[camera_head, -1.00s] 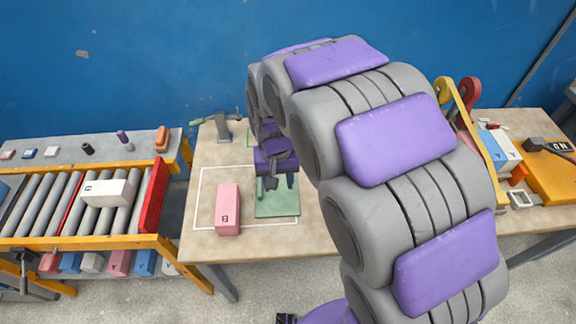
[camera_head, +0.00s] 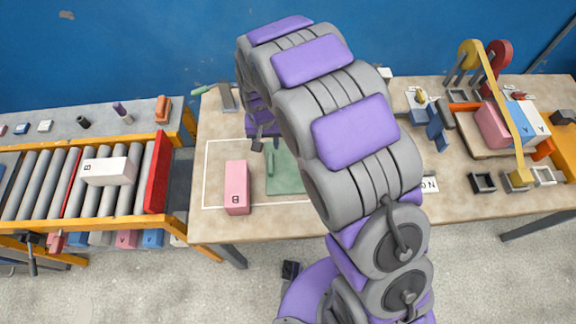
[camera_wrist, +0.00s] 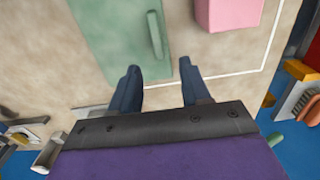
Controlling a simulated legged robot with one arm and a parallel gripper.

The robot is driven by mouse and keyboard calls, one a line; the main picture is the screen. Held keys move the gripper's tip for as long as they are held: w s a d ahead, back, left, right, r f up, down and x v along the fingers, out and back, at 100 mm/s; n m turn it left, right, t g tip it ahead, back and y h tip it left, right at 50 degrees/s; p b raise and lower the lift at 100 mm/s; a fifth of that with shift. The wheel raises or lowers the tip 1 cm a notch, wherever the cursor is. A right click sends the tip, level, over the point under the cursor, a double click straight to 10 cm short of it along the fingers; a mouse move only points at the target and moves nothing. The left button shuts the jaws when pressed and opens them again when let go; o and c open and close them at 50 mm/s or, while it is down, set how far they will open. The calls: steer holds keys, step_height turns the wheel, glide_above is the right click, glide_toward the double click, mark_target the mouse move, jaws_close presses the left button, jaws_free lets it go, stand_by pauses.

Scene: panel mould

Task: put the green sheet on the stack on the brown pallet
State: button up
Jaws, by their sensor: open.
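The green sheet (camera_head: 287,180) lies flat on the table, partly hidden behind my arm in the head view. It has a raised green handle and also shows in the wrist view (camera_wrist: 100,35). My gripper (camera_head: 258,143) is near the sheet's far left part. In the wrist view my gripper (camera_wrist: 160,72) is open and empty, its fingers apart and short of the handle. A tan-brown pallet-like board (camera_head: 462,132) lies at the right of the table, with a pink block (camera_head: 492,124) on it. I cannot make out a stack of sheets.
A pink box (camera_head: 236,188) stands left of the sheet inside a white outline. A roller conveyor (camera_head: 40,185) with a white box is at the left. A yellow and red tape stand (camera_head: 490,75) and small black trays (camera_head: 483,183) are at the right.

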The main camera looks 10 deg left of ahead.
glide_above(269, 159)
steer(key=a, duration=0.2)
step_height(269, 159, down, 5)
steer(key=shift+s+r+b, duration=0.1)
steer(key=shift+r+b, duration=0.1)
steer(key=shift+b, duration=0.15)
steer(key=shift+d+f, duration=0.1)
steer(key=shift+d, duration=0.25)
steer(key=d+f+b, duration=0.1)
steer(key=d+f, duration=0.1)
steer(key=d, duration=0.1)
steer(key=shift+f, duration=0.15)
steer(key=f, duration=0.1)
steer(key=a+f+b, duration=0.1)
steer(key=shift+a+f, duration=0.3)
steer(key=shift+a, duration=0.5)
steer(key=shift+d+r, duration=0.2)
steer(key=shift+d, duration=0.85)
steer(key=c, duration=0.6)
steer(key=shift+a, duration=0.1)
jaws_close()
steer(key=shift+a+f, duration=0.2)
steer(key=shift+a, duration=0.3)
